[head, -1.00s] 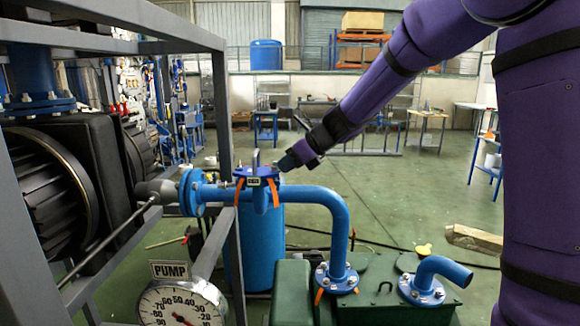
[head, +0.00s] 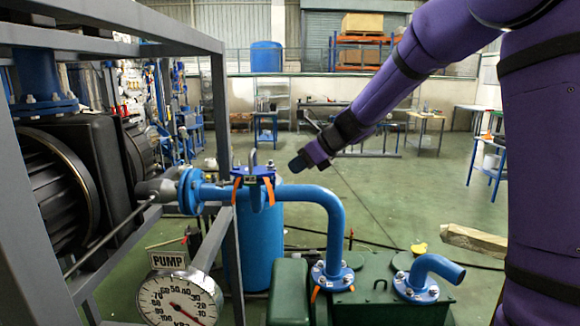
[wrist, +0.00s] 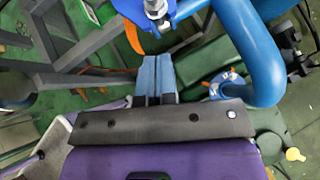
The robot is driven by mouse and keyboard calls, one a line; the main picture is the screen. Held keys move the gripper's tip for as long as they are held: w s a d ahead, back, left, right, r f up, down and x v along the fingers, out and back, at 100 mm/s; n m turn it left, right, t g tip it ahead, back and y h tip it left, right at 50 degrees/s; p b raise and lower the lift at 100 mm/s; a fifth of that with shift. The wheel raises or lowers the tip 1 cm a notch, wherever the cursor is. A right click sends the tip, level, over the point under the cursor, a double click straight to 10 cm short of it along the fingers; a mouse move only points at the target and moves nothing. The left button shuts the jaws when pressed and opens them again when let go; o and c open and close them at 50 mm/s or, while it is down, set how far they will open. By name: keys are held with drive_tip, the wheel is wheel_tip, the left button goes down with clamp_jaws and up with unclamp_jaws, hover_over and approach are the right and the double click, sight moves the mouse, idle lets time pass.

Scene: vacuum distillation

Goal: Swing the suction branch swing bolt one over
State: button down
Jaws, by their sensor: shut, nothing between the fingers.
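The blue suction branch pipe (head: 305,193) runs right from the frame and bends down to the green tank. Its upright flanged stub (head: 256,172) carries orange tabs (head: 268,188) and an upright grey piece. In the wrist view a metal bolt with a nut (wrist: 155,10) stands at the blue flange, just beyond my fingertips, with an orange tab (wrist: 134,38) left of it. I cannot tell which swing bolt it is. My gripper (head: 298,164) is right of the stub, apart from it. Its blue fingers are together and empty in the wrist view (wrist: 154,58).
A grey steel frame (head: 222,130) stands at the left, beside the branch. A PUMP gauge (head: 178,300) is in front. A green tank (head: 375,300) with a short blue elbow (head: 435,268) lies below right. Open floor is behind.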

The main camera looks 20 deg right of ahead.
drive_tip(key=v, duration=0.9)
drive_tip(key=shift+r, duration=0.65)
